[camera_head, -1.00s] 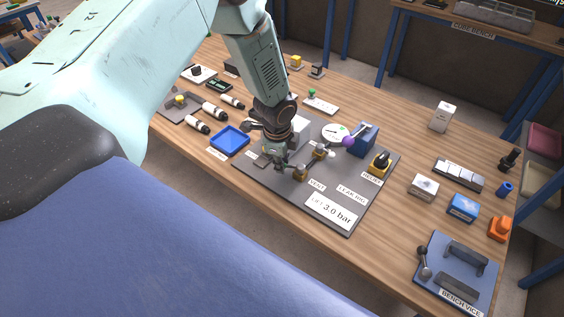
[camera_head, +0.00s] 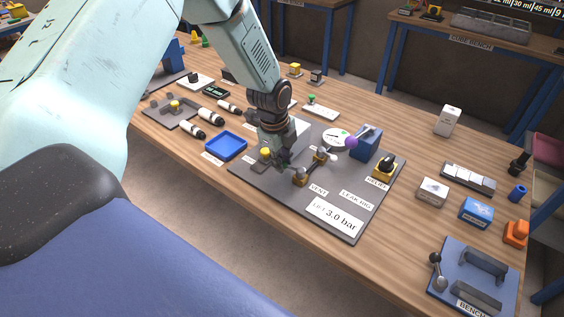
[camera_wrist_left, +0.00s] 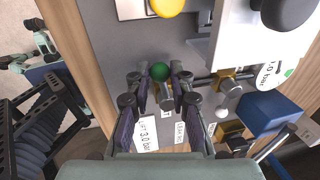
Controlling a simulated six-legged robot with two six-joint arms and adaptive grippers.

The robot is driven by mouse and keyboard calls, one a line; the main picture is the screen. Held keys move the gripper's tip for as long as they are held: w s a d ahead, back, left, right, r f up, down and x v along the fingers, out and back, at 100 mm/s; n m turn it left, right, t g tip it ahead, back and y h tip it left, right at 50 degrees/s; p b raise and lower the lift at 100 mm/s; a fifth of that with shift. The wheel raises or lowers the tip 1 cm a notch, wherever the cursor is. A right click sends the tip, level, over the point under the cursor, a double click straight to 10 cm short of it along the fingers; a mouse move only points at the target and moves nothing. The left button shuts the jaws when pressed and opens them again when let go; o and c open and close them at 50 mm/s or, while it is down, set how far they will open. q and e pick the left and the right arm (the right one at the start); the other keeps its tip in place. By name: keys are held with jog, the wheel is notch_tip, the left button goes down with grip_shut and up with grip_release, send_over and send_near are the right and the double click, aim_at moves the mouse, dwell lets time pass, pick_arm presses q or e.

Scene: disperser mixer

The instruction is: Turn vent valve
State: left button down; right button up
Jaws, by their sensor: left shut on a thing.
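The vent valve (camera_head: 300,177) is a small brass fitting behind the VENT label on the grey rig plate (camera_head: 350,228). My left gripper (camera_head: 284,165) is low over the plate, just left of the valve body. The gripper is shut on this handle; the exact finger contact is hard to see. My right gripper is not in view.
A second brass valve (camera_head: 321,156), a purple ball (camera_head: 351,143), a blue block (camera_head: 366,142) and a yellow-based relief knob (camera_head: 384,167) stand to the right. A yellow knob (camera_head: 265,152) is close on the left. A blue tray (camera_head: 226,146) lies beyond the plate's left edge.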

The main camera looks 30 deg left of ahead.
pick_arm(q)
jog(key=shift+w, duration=0.1)
jog(key=c, duration=1.2)
grip_release()
jog(key=r, duration=0.4)
jog(key=s+r, duration=0.1)
jog(key=r, duration=0.3)
jog(key=s+r, duration=0.1)
jog(key=r, duration=0.3)
jog(key=shift+s, duration=0.2)
jog(key=shift+f, duration=0.1)
